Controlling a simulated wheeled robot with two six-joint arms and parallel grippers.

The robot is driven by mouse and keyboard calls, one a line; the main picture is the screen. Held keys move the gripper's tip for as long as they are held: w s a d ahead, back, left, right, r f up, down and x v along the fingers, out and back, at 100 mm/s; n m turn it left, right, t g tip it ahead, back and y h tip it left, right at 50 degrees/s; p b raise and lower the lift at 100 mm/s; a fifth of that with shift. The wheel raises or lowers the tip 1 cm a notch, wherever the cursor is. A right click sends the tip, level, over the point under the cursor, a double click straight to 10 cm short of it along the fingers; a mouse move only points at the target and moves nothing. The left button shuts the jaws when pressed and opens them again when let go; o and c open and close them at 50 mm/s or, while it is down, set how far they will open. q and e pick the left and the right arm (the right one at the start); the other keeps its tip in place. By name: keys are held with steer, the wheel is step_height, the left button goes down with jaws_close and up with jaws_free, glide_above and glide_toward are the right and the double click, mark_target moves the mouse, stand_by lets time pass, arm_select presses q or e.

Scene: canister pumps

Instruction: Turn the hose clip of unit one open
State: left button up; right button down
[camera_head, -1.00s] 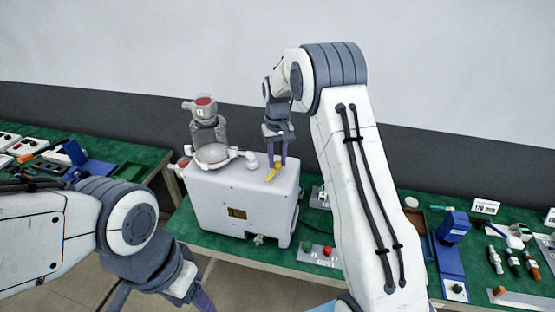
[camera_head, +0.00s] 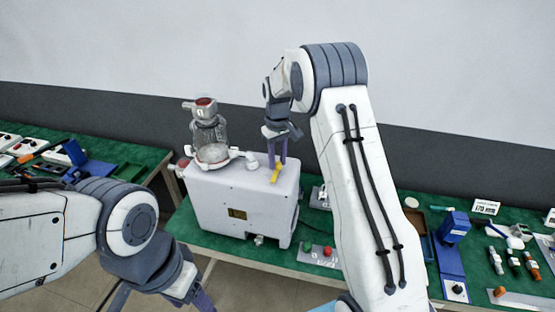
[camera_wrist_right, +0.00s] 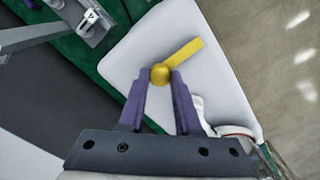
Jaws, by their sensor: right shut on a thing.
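The white pump unit (camera_head: 243,210) stands on the green table, with a clear canister (camera_head: 208,133) on top that has a red cap and a "1" mark. The yellow hose clip (camera_head: 276,175), a round knob with a flat lever, sits on the unit's top to the right of the canister. My right gripper (camera_head: 278,165) points down at it from above. In the right wrist view, its purple fingers are shut on the knob of the yellow clip (camera_wrist_right: 183,58), and the lever sticks out beyond them. My left gripper (camera_head: 203,303) is cut off at the bottom edge, so its opening is hidden.
Red and green buttons (camera_head: 317,249) sit on a plate right of the unit. A blue stand (camera_head: 452,228) and several small tools lie on the right of the table. Another green table (camera_head: 130,160) with devices stands at the left. My right forearm covers part of the table.

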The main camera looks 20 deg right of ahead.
mark_target(278, 163)
steer(key=c, duration=0.6)
jaws_free()
steer(key=shift+r, duration=0.15)
steer(key=shift+r, duration=0.35)
step_height(278, 163, up, 10)
steer(key=b, duration=0.3)
steer(key=shift+f, duration=0.2)
